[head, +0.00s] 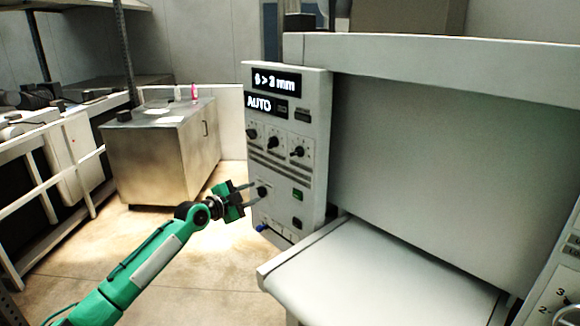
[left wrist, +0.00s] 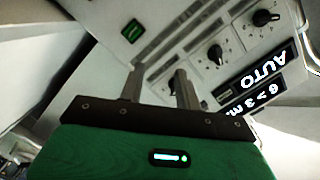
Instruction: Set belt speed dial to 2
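The sheeter's white control panel (head: 316,140) has a row of three black dials: left (head: 251,133), middle (head: 273,142) and right (head: 298,151). Their labels are too small to read, so I cannot tell which is the belt speed dial. My right gripper is out of view.
The panel displays read AUTO (head: 260,104) and a mm value. The white belt table (head: 350,270) juts out below. Another numbered panel (head: 550,295) is cut off at lower right. A metal cabinet (head: 160,160) stands behind.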

